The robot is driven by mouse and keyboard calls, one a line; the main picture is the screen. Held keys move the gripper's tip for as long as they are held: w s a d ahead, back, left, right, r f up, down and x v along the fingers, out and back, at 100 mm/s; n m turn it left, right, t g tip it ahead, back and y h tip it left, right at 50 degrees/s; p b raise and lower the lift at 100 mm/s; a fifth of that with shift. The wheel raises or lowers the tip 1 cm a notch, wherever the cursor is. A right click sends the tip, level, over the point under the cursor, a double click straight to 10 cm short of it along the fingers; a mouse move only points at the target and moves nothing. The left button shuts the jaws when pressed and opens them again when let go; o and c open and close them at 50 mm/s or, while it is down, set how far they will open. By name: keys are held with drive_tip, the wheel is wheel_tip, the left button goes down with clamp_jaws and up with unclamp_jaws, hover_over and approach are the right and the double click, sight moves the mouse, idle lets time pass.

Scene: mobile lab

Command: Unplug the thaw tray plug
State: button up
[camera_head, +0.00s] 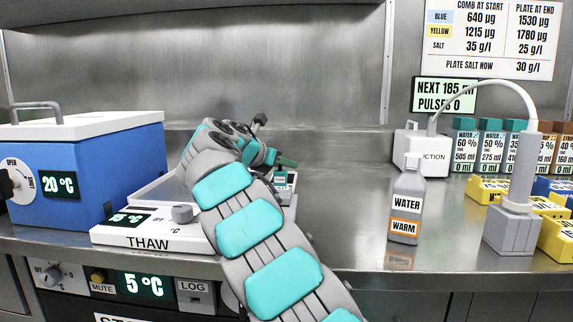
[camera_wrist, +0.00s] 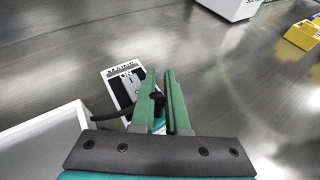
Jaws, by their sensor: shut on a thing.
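The thaw tray (camera_head: 150,232) is a white unit with a "THAW" label and a green display, at the left of the bench. Its pale edge also shows at the lower left of the wrist view (camera_wrist: 45,145). My gripper (camera_head: 285,163) is beside its right end, low over the mains socket (camera_head: 283,190). In the wrist view my green fingers (camera_wrist: 160,75) are shut on the black plug (camera_wrist: 157,103), next to the white "MAINS" socket (camera_wrist: 124,88). A dark cable (camera_wrist: 104,116) runs from the left towards the plug. I cannot tell whether the plug touches the socket.
A blue box (camera_head: 110,160) with a white lid stands left of the tray. A "WATER WARM" bottle (camera_head: 407,205), a white suction unit (camera_head: 408,150) and a grey stand (camera_head: 511,228) are on the right. The bench between my arm and the bottle is clear.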

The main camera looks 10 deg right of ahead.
clamp_jaws()
drive_tip(key=shift+s+r+p, duration=0.1)
drive_tip(key=shift+r+p, duration=2)
drive_tip(key=shift+p, duration=1.1)
